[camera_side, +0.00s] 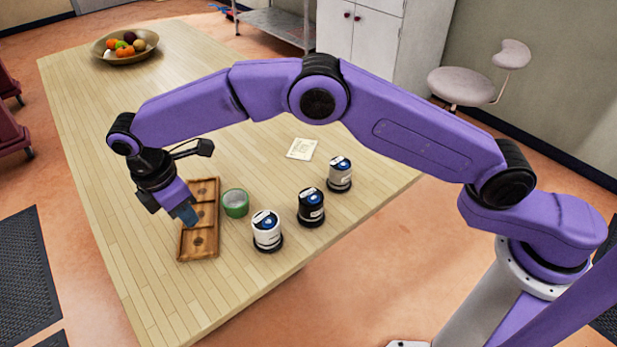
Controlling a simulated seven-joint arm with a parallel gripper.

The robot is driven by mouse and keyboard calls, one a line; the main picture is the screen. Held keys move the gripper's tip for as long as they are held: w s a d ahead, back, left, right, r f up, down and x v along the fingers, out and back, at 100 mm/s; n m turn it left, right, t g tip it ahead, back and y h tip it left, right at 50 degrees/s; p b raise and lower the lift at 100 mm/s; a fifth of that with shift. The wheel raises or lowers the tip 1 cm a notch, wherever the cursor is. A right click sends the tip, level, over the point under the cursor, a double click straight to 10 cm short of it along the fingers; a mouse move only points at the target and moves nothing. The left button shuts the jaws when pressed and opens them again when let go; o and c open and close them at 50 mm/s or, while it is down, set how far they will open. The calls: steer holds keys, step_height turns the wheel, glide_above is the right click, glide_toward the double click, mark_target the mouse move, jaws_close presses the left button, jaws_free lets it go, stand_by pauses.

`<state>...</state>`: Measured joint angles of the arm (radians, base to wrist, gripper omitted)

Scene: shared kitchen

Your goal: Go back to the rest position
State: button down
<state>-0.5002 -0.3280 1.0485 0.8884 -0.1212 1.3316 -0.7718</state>
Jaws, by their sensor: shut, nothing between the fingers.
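My gripper (187,214) is shut and empty. It points down over the left edge of a wooden tray (198,254) with round hollows, and it hides part of the tray. I cannot tell whether the fingertips touch the tray. My arm stretches across the table from the right.
The table's left side is clear.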

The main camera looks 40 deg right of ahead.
steer(key=s+d+r+m+y, duration=0.1)
steer(key=s+d+r+m, duration=0.1)
steer(key=s+d+r, duration=0.4)
steer(key=s+d+r+m, duration=0.1)
steer(key=s+d+r, duration=0.45)
steer(key=d, duration=0.35)
steer(key=s+d+f+m+y, duration=0.1)
steer(key=s+d+f+m, duration=0.1)
steer(key=s+d, duration=1.7)
steer(key=shift+s+d+m, duration=0.25)
steer(key=shift+d+m, duration=0.35)
steer(key=shift+d, duration=0.65)
